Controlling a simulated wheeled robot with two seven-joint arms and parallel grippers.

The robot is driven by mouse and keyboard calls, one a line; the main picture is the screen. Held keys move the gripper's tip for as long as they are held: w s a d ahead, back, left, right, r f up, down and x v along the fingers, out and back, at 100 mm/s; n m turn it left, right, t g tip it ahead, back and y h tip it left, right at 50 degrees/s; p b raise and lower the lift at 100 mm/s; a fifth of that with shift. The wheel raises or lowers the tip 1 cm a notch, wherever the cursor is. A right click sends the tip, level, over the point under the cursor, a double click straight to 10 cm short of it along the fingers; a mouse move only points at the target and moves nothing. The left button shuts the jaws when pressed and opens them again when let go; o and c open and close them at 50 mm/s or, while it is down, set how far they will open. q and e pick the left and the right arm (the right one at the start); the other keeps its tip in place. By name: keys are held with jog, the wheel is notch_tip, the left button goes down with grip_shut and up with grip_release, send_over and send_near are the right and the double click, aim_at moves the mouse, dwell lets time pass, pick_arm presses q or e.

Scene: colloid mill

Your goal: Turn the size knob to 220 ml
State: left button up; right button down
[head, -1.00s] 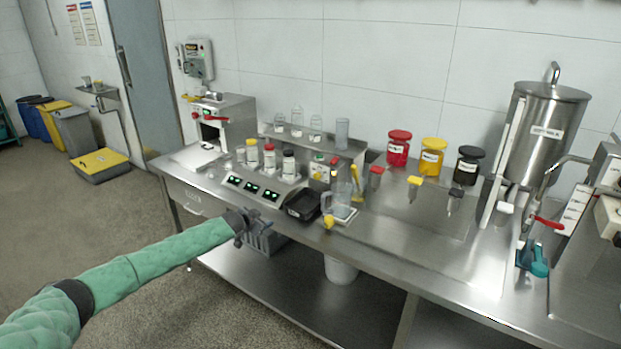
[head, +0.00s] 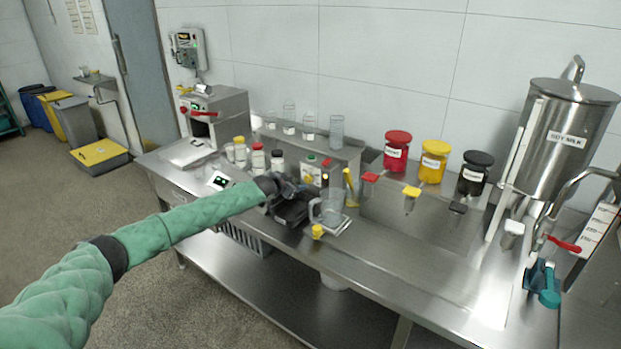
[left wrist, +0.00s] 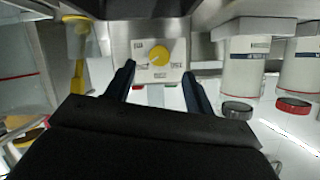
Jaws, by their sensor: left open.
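The size knob (left wrist: 159,55) is a yellow round knob on a pale panel with several small labels, which I cannot read surely. The panel (head: 316,171) sits on a small steel box at the back of the bench in the head view. My left gripper (head: 287,186) is in front of that box, above the black tray. In the left wrist view my left gripper (left wrist: 158,82) is open and empty, its two dark fingers pointing at the panel on either side of the knob. The fingers look apart from the knob. My right gripper is not in view.
Bottles with red, black and yellow caps (head: 258,158) stand left of the box. A clear jug (head: 330,208) on a scale and a yellow-handled tool (head: 349,187) are on its right. Clear cups (head: 337,130) stand on the shelf behind.

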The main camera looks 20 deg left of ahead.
aim_at(307, 180)
pick_arm(q)
jog(key=p+x, duration=0.1)
jog(key=x, duration=0.4)
jog(key=shift+w+d+r+p, duration=0.1)
jog(key=shift+w+d+p, duration=0.1)
jog(key=shift+w+p, duration=0.15)
jog(key=shift+w, duration=0.4)
jog(key=shift+w+d+f, duration=0.15)
jog(key=shift+w+f, duration=0.1)
jog(key=shift+f, duration=0.05)
jog(key=shift+s+r, duration=0.1)
jog(key=shift+c, duration=0.6)
jog(key=c, duration=0.9)
jog(key=shift+o, duration=0.2)
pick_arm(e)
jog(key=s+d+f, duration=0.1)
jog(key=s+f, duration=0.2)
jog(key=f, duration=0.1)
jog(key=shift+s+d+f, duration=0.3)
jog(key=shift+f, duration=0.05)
